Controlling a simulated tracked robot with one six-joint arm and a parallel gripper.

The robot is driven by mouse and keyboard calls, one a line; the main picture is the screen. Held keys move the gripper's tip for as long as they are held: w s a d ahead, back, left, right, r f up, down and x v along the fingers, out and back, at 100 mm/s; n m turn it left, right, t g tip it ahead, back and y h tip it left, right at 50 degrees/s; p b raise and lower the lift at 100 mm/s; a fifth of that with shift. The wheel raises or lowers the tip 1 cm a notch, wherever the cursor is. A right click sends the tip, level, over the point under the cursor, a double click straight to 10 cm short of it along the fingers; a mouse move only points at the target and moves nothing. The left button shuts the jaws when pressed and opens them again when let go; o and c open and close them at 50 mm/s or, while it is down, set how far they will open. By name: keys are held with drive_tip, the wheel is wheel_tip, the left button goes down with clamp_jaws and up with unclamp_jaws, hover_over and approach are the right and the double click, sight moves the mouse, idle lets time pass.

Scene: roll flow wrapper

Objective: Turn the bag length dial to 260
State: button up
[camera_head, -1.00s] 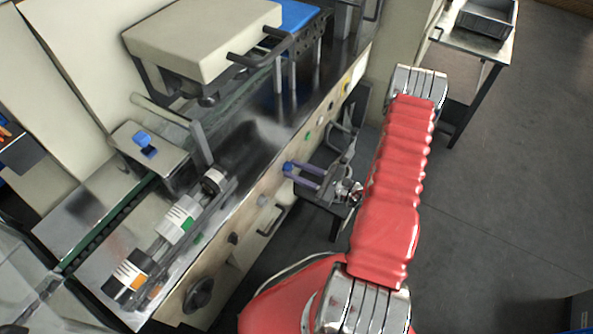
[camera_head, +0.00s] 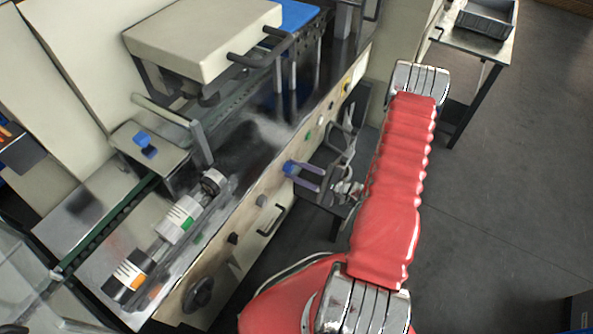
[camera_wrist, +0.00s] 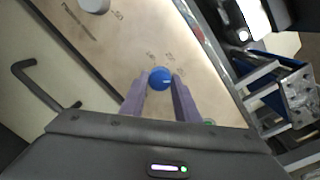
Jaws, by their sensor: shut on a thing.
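The bag length dial appears to be the blue round knob (camera_wrist: 160,77) on the beige front panel (camera_wrist: 110,50) in the wrist view. It has a light pointer mark on its lower right side, and small printed marks stand around it, too blurred to read. My gripper (camera_wrist: 158,84) has its two purple fingers on either side of the knob and is shut on it. In the head view my gripper (camera_head: 304,175) reaches the machine's front panel from the right, and the blue knob (camera_head: 288,167) shows at its fingertips.
A pale knob (camera_wrist: 95,4) sits at the top left of the panel in the wrist view, and a dark handle (camera_wrist: 45,85) at the left. In the head view, black knobs (camera_head: 233,238) and a green button (camera_head: 308,135) share the panel. Open floor lies right.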

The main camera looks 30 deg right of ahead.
drive_tip(key=shift+a+n, duration=0.1)
drive_tip(key=shift+n, duration=1)
drive_tip(key=shift+f, duration=0.1)
drive_tip(key=o, duration=1)
drive_tip(key=shift+o, duration=0.2)
drive_tip(key=shift+s, duration=0.15)
drive_tip(key=v, duration=1.3)
drive_tip(key=shift+s+d, duration=0.25)
